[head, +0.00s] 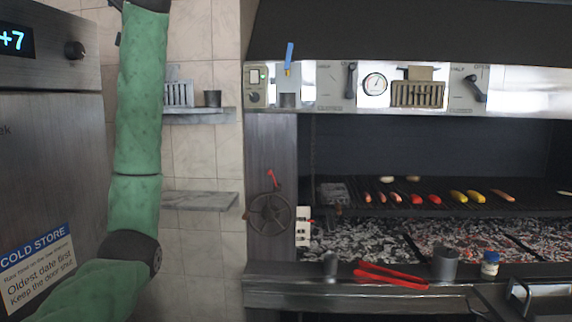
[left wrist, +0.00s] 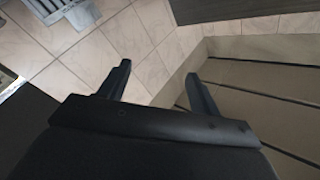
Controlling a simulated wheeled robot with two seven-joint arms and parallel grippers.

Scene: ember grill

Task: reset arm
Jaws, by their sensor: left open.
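My left arm (head: 139,130), in a green sleeve, rises along the left side of the head view and bends at a dark joint near the bottom. Its gripper is outside the head view. In the left wrist view my left gripper (left wrist: 158,82) is open, its two dark fingers apart with nothing between them. Pale floor tiles and a wooden slatted surface show beyond the fingers. My right arm and right gripper are not in either view.
A cold store cabinet (head: 50,150) stands close on the left. The grill (head: 420,201) holds sausages and peppers above glowing coals. Wall shelves (head: 198,199) sit between cabinet and grill.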

